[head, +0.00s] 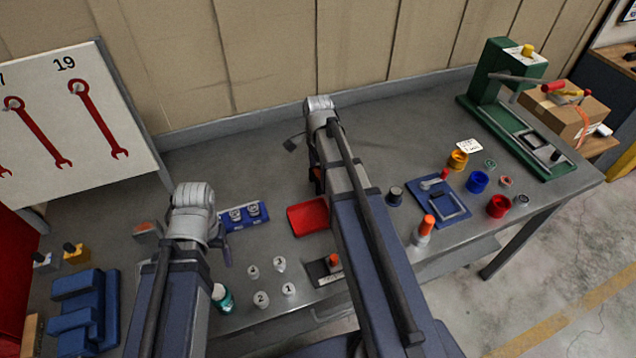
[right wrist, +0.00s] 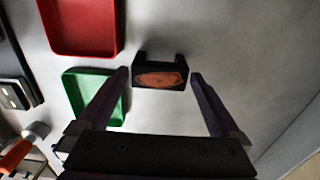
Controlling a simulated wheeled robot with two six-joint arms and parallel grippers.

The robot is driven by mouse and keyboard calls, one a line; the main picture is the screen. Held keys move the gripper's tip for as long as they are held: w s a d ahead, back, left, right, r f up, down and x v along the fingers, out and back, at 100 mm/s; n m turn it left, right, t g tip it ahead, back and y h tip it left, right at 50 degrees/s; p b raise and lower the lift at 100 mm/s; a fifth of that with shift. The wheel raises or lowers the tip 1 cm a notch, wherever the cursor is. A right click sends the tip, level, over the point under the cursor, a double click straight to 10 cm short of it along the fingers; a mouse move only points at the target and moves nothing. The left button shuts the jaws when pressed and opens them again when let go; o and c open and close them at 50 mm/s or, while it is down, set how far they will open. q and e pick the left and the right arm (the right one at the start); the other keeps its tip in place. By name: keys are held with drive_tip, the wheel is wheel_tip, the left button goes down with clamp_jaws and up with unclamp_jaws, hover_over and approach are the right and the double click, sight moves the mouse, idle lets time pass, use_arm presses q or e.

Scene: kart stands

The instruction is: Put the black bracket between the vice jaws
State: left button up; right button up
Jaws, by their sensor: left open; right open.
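The black bracket (right wrist: 160,72), with an orange-marked face, lies on the grey bench in the right wrist view. My right gripper (right wrist: 160,75) is open, with its fingertips on either side of the bracket's near face and no clear grip on it. In the head view my right arm hides most of this spot. A blue block-shaped fixture (head: 85,308), which looks like the vice, stands at the lower left with a gap between its blocks. My left gripper (head: 222,243) is over the bench right of it; its fingers are mostly hidden under the wrist.
A red tray (head: 309,216) lies beside my right arm, and a green tray (right wrist: 95,96) shows left of the bracket in the wrist view. Small numbered cups (head: 261,299) and a teal bottle (head: 222,298) stand near the front. A green press (head: 500,80) stands at the far right.

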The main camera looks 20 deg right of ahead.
sight(318, 174)
use_arm(q)
wheel_tip(318, 174, down, 3)
drive_tip(key=shift+f+b, duration=0.1)
drive_tip(key=shift+b, duration=1)
use_arm(e)
wheel_tip(318, 174, down, 3)
drive_tip(key=shift+f, duration=0.1)
clamp_jaws()
drive_tip(key=shift+r, duration=0.2)
wheel_tip(318, 174, up, 10)
drive_tip(key=p, duration=1)
use_arm(q)
wheel_tip(318, 174, up, 10)
use_arm(e)
drive_tip(key=shift+f, duration=0.1)
